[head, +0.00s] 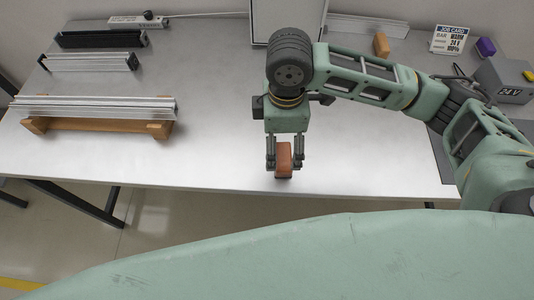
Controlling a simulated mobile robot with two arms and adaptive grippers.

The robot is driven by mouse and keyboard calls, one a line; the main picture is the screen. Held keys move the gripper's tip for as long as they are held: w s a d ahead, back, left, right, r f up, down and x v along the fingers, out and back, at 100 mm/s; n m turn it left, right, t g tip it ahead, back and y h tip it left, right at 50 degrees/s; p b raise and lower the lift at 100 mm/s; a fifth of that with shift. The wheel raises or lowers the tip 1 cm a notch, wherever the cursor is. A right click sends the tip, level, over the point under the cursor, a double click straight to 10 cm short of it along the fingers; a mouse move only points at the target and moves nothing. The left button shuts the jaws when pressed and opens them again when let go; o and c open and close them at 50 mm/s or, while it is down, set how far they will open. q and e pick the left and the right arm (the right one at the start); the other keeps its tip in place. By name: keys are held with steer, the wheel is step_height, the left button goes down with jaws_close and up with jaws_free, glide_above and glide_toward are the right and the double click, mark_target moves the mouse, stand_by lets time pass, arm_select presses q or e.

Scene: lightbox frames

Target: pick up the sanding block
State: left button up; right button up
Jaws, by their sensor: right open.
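The sanding block (284,158), an orange-brown block with a dark lower part, stands on the grey table near its front edge. My right gripper (285,162) points down over it, with one finger on each side of the block. The jaws are open, and I cannot tell whether either finger touches the block. The block's top end is close under the gripper's palm. My left gripper is not in view.
Aluminium profiles on a wooden stand (95,108) lie at the left. Another orange-brown block (381,44), a job card (450,40), a purple block (485,47) and a 24 V box (505,80) are at the back right. The table (200,150) is clear left of my gripper.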

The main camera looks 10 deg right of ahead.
mark_target(283, 156)
steer(key=f, duration=0.2)
steer(key=d+f, duration=0.1)
steer(key=f, duration=0.1)
steer(key=shift+s+p, duration=0.35)
steer(key=f, duration=0.3)
steer(key=shift+a+f, duration=0.15)
steer(key=shift+a, duration=0.05)
steer(key=shift+f, duration=0.15)
steer(key=shift+c, duration=0.7)
steer(key=c, duration=0.8)
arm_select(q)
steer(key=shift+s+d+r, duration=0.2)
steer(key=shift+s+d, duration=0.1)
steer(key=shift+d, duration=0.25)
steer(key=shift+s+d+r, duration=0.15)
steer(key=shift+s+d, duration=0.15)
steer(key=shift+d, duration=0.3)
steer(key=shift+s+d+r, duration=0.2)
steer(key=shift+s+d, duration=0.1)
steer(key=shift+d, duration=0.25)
arm_select(e)
steer(key=c, duration=0.3)
